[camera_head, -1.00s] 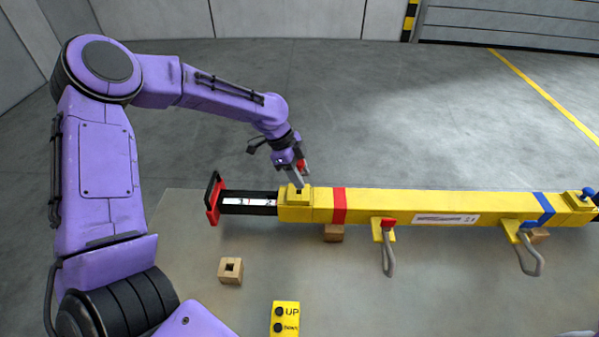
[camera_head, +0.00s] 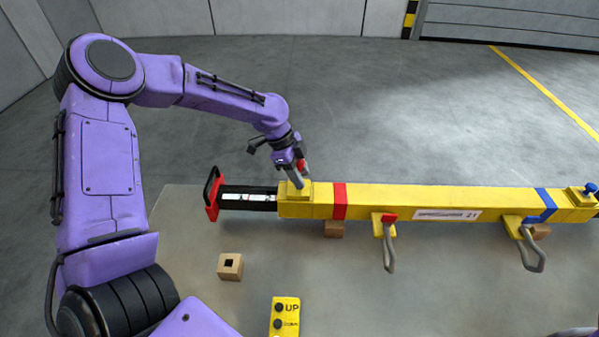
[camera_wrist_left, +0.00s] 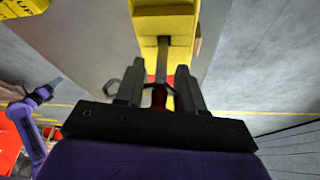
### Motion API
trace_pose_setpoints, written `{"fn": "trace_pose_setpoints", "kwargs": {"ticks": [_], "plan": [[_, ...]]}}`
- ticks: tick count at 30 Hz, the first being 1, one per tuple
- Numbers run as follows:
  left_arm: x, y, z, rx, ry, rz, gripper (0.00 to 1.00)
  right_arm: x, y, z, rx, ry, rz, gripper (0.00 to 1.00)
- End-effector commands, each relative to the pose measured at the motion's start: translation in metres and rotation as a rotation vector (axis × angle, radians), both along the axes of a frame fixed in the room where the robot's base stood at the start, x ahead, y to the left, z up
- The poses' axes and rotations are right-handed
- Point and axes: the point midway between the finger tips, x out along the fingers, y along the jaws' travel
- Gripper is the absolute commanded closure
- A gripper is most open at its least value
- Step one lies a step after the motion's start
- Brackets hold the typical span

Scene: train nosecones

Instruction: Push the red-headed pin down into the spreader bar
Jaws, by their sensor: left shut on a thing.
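The yellow spreader bar (camera_head: 390,201) lies across the picture in the head view. Its raised yellow collar (camera_head: 307,196) is at the left end. My left gripper (camera_head: 301,180) is shut on the red-headed pin (camera_head: 302,165), just above the collar. In the left wrist view the pin's dark red head (camera_wrist_left: 159,96) sits between the fingers, and its grey shaft (camera_wrist_left: 162,58) points to the yellow collar. I cannot tell how deep the tip is in the hole. My right gripper (camera_wrist_left: 52,86) seems to show small at the left of the wrist view; its jaws are unclear.
A black inner beam with a red-and-black end handle (camera_head: 212,194) extends left of the bar. Grey hooks (camera_head: 389,250) hang along its front. A wooden block with a hole (camera_head: 230,267) and a yellow UP/DOWN control box (camera_head: 285,316) are in front. Open floor lies behind.

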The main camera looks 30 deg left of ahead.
Motion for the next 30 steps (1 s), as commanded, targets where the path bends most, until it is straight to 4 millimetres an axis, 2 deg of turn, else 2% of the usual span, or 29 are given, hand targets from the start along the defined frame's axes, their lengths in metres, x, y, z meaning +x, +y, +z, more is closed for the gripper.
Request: {"fn": "trace_pose_setpoints", "kwargs": {"ticks": [29,30], "plan": [[0.0,0.0,-0.026,0.0,0.0,0.001,0.98,0.0,0.0,-0.016,0.0,0.0,0.0,0.57],[0.0,0.0,-0.025,0.0,0.0,0.0,0.56,0.0,0.0,-0.016,0.0,0.0,0.0,0.57]]}}
